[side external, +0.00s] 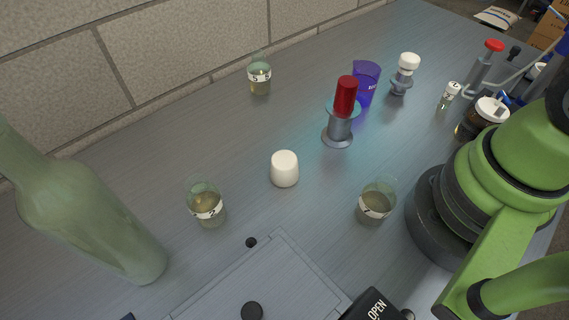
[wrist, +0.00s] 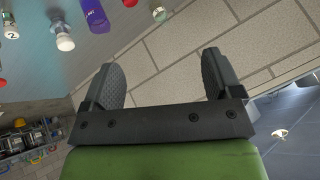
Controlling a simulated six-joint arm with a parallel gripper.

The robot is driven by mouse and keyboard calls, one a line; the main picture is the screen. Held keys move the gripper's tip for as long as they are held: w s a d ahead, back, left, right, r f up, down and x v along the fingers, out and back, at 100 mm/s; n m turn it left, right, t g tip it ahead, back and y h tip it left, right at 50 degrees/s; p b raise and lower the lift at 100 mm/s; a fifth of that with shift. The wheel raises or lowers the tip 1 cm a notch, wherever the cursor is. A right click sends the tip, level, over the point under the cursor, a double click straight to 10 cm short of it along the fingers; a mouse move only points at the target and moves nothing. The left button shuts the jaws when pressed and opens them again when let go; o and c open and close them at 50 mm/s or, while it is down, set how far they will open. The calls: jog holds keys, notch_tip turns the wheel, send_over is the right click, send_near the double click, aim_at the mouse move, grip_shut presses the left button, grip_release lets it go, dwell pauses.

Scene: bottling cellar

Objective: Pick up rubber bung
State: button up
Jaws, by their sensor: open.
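A white, slightly tapered plug (side external: 285,168), which looks like the rubber bung, stands upright and free on the grey table. It is near the middle of the side external view, between two glasses, and I do not make it out in the wrist view. My gripper (wrist: 163,78) shows in the wrist view with its two dark pads wide apart and nothing between them. It faces the brick wall, away from the plug. In the side external view my gripper is out of frame.
Small glasses stand left (side external: 207,205), right (side external: 377,201) and behind (side external: 260,77) the plug. A red cylinder (side external: 346,97) on a grey stand and a purple cup (side external: 366,84) are behind right. A green bottle (side external: 85,215) stands left; a grey panel (side external: 290,270) lies in front.

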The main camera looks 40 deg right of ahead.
jog(key=w+a+f+n+g, duration=0.2)
jog(key=w+f+n, duration=0.3)
jog(key=n, duration=0.8)
jog(key=n+g+h, duration=0.2)
jog(key=n+g, duration=0.2)
jog(key=n, duration=2.3)
send_over(285, 159)
jog(key=f, duration=1.6)
jog(key=shift+s+a, duration=0.2)
jog(key=shift+s, duration=0.1)
jog(key=f, duration=0.4)
jog(key=shift+w, duration=0.2)
jog(key=shift+w+d+f, duration=0.1)
jog(key=shift+d+f, duration=0.05)
jog(key=shift+f, duration=1.7)
jog(key=shift+w+f, duration=0.2)
jog(key=shift+f, duration=0.9)
jog(key=shift+c, duration=0.5)
jog(key=c, duration=0.9)
